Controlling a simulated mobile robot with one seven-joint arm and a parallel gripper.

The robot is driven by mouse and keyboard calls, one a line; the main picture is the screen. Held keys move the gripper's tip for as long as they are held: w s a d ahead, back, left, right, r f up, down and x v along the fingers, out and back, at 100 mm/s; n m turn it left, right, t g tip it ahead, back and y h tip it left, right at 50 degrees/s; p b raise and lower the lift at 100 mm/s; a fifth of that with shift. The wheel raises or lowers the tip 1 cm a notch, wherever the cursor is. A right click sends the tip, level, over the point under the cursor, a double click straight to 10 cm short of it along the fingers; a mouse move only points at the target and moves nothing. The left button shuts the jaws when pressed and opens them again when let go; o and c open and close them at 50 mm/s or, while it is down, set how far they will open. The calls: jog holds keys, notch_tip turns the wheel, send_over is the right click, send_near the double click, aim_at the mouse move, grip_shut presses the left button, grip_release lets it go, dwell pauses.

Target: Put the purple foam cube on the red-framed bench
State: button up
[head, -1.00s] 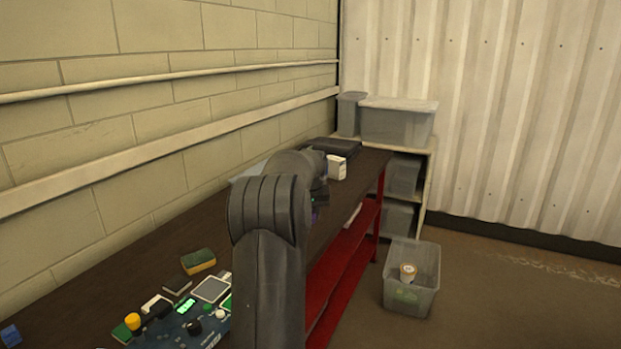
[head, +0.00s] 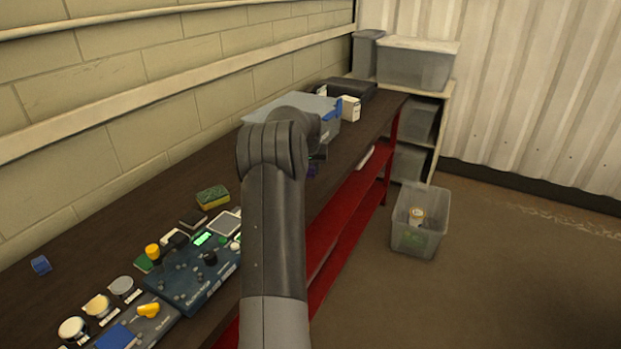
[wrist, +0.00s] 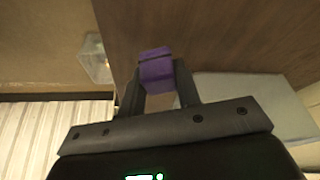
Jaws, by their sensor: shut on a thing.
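The purple foam cube (wrist: 156,72) is between the two fingers of my gripper (wrist: 158,88) in the wrist view, and the gripper is shut on it. The red-framed bench (head: 100,235) has a dark brown top and runs along the wall. In the wrist view the brown bench top (wrist: 215,35) lies behind the cube. I cannot tell how high the cube is above it, or whether they touch.
A grey lidded box (head: 330,120) stands on the bench beyond my gripper, with a small white box (head: 350,108) beside it. A sponge (head: 213,196) and a blue control panel (head: 195,275) lie nearer. A clear bin (head: 420,222) stands on the floor right of the bench.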

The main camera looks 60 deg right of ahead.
jog(key=shift+f, duration=1.95)
jog(key=shift+f, duration=0.15)
jog(key=o, duration=0.9)
jog(key=shift+o, duration=0.2)
jog(key=v, duration=1.2)
